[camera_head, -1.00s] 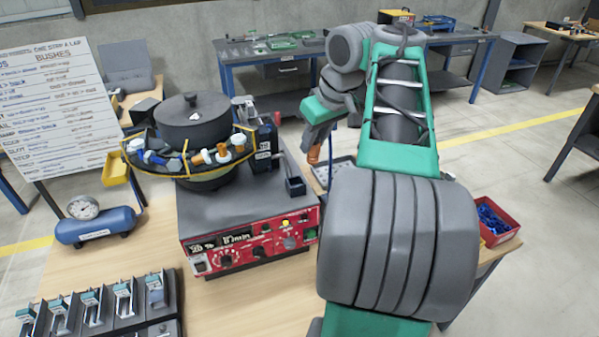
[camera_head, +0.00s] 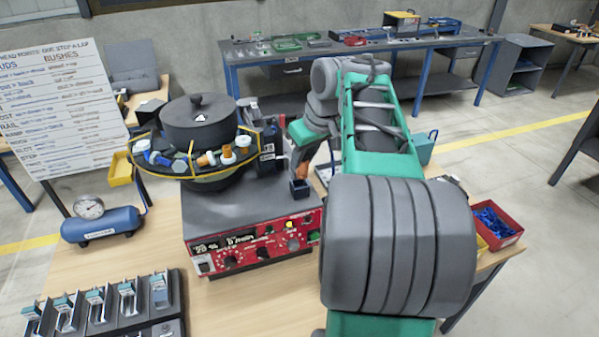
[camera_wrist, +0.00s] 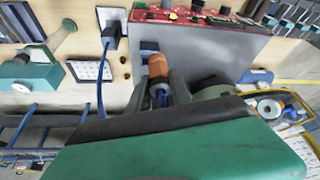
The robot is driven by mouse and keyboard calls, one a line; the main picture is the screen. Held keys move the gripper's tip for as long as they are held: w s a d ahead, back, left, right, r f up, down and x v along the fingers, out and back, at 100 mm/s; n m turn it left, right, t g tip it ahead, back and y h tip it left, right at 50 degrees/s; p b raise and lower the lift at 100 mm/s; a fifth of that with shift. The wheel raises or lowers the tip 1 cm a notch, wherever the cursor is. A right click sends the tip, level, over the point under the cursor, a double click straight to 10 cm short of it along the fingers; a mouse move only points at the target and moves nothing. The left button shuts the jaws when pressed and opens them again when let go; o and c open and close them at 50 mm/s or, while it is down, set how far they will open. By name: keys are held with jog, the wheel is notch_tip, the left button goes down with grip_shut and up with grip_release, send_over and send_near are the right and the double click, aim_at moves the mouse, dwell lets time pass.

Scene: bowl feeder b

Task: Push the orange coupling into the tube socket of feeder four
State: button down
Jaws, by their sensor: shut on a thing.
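My gripper (camera_head: 304,160) is at the right side of the bowl feeder's control box. It is shut on the orange coupling (camera_head: 301,170), whose blue part shows between the fingers in the wrist view, where the coupling also appears (camera_wrist: 158,66). A small dark square socket (camera_head: 300,189) sits at the right edge of the control box, just below the coupling. In the wrist view the coupling's free end overlaps this socket (camera_wrist: 149,46); I cannot tell whether it is touching, or inside. The feeder (camera_head: 197,123) has a dark lidded bowl. I see no readable feeder number.
The red-fronted control box (camera_head: 258,243) stands on the wooden table. A blue air tank (camera_head: 101,225) is at left, a row of dark fixtures (camera_head: 110,305) front left, a red bin of blue parts (camera_head: 493,224) right. A blue hose (camera_wrist: 101,75) runs beside my gripper.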

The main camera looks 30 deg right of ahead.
jog(key=w+f, duration=0.1)
jog(key=w+d+f, duration=0.1)
jog(key=f, duration=0.1)
jog(key=w+f+p, duration=0.1)
jog(key=w+f, duration=0.1)
jog(key=shift+d+f, duration=0.25)
jog(key=shift+d, duration=0.15)
jog(key=f, duration=0.1)
jog(key=f+p, duration=0.1)
jog(key=shift+w+d+f, duration=0.1)
jog(key=shift+w+f, duration=0.1)
jog(key=shift+f, duration=0.65)
jog(key=c, duration=1.2)
grip_release()
jog(key=shift+o, duration=0.2)
